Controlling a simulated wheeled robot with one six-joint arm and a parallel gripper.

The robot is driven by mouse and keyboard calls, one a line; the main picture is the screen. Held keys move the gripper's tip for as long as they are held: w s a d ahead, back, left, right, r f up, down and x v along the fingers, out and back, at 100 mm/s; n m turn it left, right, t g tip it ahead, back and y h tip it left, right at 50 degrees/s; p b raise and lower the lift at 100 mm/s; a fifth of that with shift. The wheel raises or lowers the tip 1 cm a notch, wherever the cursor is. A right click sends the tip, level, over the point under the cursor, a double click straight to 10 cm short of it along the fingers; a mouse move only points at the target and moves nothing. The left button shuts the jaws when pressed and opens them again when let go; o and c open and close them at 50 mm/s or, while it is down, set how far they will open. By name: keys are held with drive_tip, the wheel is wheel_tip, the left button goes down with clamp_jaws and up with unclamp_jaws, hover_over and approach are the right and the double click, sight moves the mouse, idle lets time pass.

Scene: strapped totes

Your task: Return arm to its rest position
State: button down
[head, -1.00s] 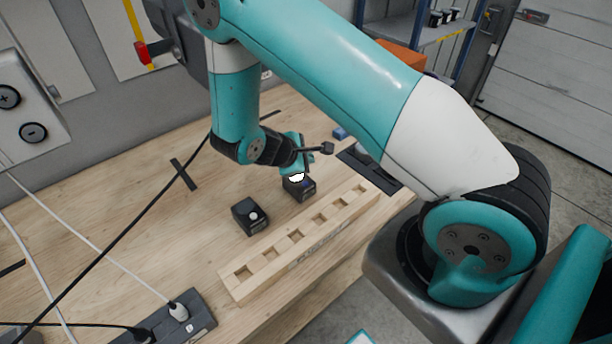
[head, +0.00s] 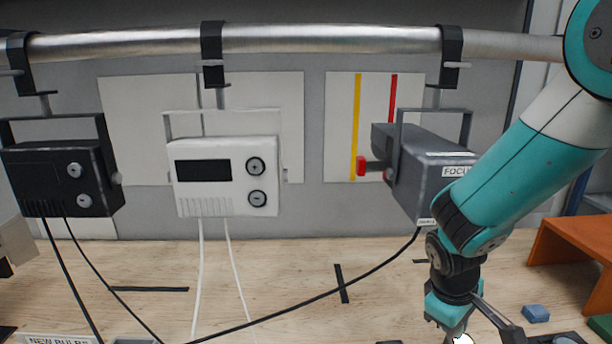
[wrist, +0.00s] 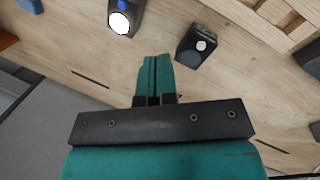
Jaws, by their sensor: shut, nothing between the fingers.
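My gripper (wrist: 155,78) shows in the wrist view with its two teal fingers together and nothing between them. In the head view my gripper (head: 455,326) hangs at the lower right, above the wooden table, with its fingertips near the bottom edge of the picture. My arm comes down to it from the upper right. In the wrist view a black block with a white round top (wrist: 197,45) stands on the table just right of the fingers. A second dark block with a bright white round top (wrist: 120,22) stands further left.
A slotted wooden rack (wrist: 262,18) lies at the wrist view's upper right. Black (head: 60,178), white (head: 225,178) and grey (head: 432,168) devices hang from a metal pipe (head: 330,40). Cables trail onto the table (head: 275,272). An orange stand (head: 570,240) and blue block (head: 536,313) are at right.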

drive_tip(key=s+a+r+y+b, duration=0.2)
drive_tip(key=s+a+r, duration=0.3)
drive_tip(key=s, duration=0.4)
drive_tip(key=s+a+r+y+b, duration=0.3)
drive_tip(key=s+a+r+y, duration=0.1)
drive_tip(key=s, duration=0.5)
drive_tip(key=shift+a+r+g+y, duration=0.4)
drive_tip(key=shift+a+y, duration=0.1)
drive_tip(key=shift+a, duration=0.7)
